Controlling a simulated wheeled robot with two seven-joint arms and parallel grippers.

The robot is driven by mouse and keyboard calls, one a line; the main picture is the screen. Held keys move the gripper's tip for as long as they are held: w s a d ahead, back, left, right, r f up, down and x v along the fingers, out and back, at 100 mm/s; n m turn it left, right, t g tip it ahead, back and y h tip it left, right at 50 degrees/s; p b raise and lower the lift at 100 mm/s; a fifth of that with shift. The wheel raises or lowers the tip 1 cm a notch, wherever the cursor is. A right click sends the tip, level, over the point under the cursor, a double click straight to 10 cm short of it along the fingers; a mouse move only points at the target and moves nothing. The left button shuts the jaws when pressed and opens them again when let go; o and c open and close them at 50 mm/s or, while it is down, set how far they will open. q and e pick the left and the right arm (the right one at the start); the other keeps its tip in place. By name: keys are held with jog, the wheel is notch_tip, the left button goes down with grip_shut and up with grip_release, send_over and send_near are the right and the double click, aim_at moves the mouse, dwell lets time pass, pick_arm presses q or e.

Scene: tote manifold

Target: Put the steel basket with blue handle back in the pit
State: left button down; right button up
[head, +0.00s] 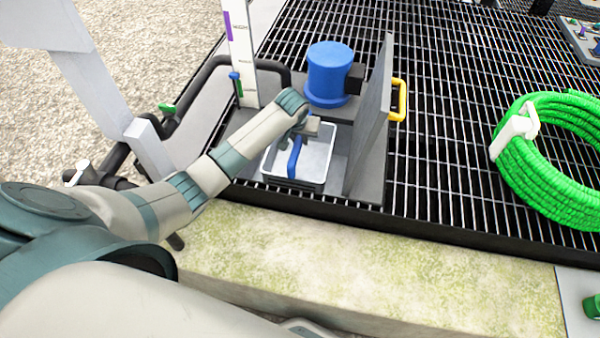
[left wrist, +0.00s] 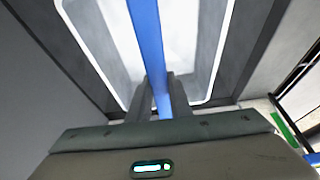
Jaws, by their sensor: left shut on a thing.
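The steel basket (head: 316,158) is a light grey open box with a blue handle (head: 294,157) across its top. In the head view it sits in or over the square opening of the pit (head: 338,172), in front of the blue cylinder; how deep it sits I cannot tell. My left gripper (head: 303,136) is at the basket's handle. In the left wrist view the two fingers (left wrist: 162,95) are shut on the blue handle (left wrist: 145,25), with the basket's pale rim (left wrist: 88,58) around it. My right gripper is not in view.
A blue cylinder (head: 329,72) stands behind the basket. An upright grey lid plate (head: 371,130) with a yellow handle (head: 399,100) stands to its right. Dark grating (head: 450,70) surrounds the pit. A green hose coil (head: 550,165) lies on the right. A white marked post (head: 241,50) stands at the left.

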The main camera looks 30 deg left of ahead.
pick_arm(q)
send_over(300, 167)
notch_tip(300, 167, down, 5)
jog(key=shift+w+f+b, duration=0.1)
jog(key=shift+f+b, duration=0.25)
jog(key=shift+b, duration=0.1)
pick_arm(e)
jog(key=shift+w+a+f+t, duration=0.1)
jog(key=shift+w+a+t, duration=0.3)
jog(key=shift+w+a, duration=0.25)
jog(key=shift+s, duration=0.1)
pick_arm(q)
jog(key=shift+f, duration=0.6)
notch_tip(300, 167, down, 2)
jog(key=shift+b, duration=0.35)
jog(key=shift+f, duration=0.3)
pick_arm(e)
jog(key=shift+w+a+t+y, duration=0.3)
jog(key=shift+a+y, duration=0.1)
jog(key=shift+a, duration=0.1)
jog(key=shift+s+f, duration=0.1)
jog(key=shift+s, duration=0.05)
